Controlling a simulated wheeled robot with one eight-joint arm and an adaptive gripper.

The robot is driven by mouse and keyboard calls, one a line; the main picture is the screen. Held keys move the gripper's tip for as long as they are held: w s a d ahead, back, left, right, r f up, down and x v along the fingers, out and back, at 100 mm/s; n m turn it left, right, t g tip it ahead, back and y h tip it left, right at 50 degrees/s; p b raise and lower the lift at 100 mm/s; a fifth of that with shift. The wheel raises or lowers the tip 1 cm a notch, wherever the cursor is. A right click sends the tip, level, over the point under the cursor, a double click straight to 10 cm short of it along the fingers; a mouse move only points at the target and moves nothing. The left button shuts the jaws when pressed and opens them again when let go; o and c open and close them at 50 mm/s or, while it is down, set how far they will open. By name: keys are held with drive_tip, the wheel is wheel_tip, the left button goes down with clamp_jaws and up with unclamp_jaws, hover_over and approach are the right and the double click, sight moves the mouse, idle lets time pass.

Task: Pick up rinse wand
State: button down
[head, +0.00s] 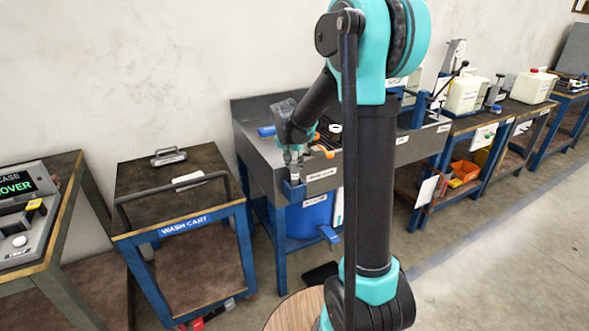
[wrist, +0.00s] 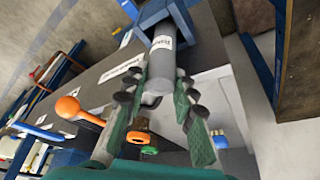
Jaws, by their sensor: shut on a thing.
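The rinse wand shows in the wrist view as a grey cylinder (wrist: 161,72) with a white label, its far end inside a blue square holder (wrist: 158,14). My gripper (wrist: 162,84) has its green-padded fingers on both sides of the cylinder, shut on it. In the head view my gripper (head: 293,158) points down over the blue holder (head: 294,190) on the front edge of the grey sink bench (head: 262,158). The wand is mostly hidden there by my gripper. How deep it sits in the holder I cannot tell.
An orange-knobbed lever (wrist: 70,108) is beside my gripper in the wrist view. A blue bin (head: 308,215) stands under the bench. The wash cart (head: 165,235) is to the left. More benches with white canisters (head: 463,95) run to the right; the floor at right is clear.

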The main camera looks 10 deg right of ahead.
wheel_tip(320, 180, up, 22)
drive_tip(key=shift+f, duration=0.15)
idle(0.6)
drive_tip(key=shift+f, duration=0.1)
drive_tip(key=shift+f, duration=0.65)
drive_tip(key=w+a, duration=0.1)
drive_tip(key=w, duration=1.6)
drive_tip(key=shift+a, duration=0.15)
drive_tip(key=shift+s, duration=0.2)
